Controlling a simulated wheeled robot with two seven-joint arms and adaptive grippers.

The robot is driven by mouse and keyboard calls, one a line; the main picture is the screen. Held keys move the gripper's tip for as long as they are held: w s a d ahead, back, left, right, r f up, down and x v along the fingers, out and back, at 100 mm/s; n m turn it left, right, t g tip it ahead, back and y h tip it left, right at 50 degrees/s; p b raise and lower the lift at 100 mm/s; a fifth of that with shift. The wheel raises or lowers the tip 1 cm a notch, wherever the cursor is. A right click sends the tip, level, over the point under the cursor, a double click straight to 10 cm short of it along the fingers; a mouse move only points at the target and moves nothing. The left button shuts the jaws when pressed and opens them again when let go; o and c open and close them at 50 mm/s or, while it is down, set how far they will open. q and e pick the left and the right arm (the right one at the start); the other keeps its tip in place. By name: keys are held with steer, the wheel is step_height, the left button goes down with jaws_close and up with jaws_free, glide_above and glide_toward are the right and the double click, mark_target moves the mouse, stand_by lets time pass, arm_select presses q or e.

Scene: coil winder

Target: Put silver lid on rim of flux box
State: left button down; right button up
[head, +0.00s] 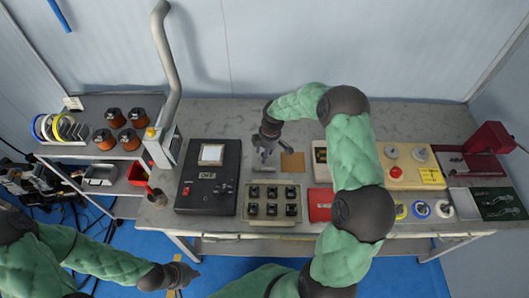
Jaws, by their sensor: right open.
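My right gripper (264,156) is over the back middle of the bench, pointing down, with its arm reaching in from the right. It is open beside a small brown square (292,162). Grey metallic shapes show at its fingertips; I cannot tell whether a silver lid is among them. I cannot pick out the flux box for certain; the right arm hides part of the bench. My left gripper (188,275) is low in front of the bench, over the blue floor, away from the objects; its finger opening is too small to tell.
A black control box (208,190) and a tray of black parts (272,211) occupy the middle. A red case (320,204) lies right of the tray. A grey post (168,70) rises at left. A beige panel with a red button (396,173) and a red press (488,140) stand right.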

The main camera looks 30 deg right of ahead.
mark_target(269, 157)
steer(key=shift+r, duration=0.1)
steer(key=shift+r, duration=0.25)
step_height(269, 157, up, 12)
steer(key=s+d+p, duration=0.1)
steer(key=shift+d+f+p, duration=0.25)
steer(key=shift+p, duration=0.15)
